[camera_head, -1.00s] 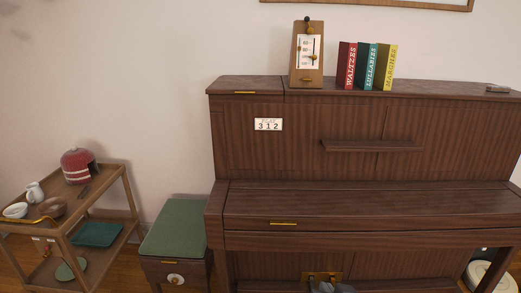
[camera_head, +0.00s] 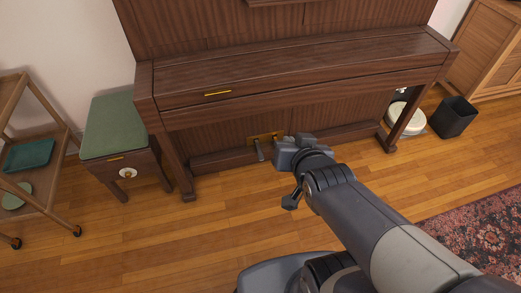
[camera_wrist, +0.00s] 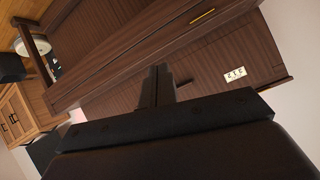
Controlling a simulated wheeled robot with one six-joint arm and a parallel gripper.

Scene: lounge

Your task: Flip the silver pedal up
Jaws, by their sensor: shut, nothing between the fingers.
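The silver pedal (camera_head: 260,150) juts from a brass plate (camera_head: 255,140) low on the front of the brown piano (camera_head: 300,85). In the head view my gripper (camera_head: 281,146) is just right of this pedal, in front of the plate; its body hides the plate's right side and anything there. I cannot tell whether it touches a pedal. In the wrist view my gripper (camera_wrist: 158,80) has its two dark fingers together with nothing between them. That view shows the piano front tilted, and no pedal.
A green-topped stool (camera_head: 112,125) stands left of the piano, with a wooden trolley (camera_head: 45,200) beyond it. A dark bin (camera_head: 452,117) and a white round object (camera_head: 405,117) are at the right. A patterned rug (camera_head: 480,235) lies at lower right. Wooden floor before the piano is mostly clear.

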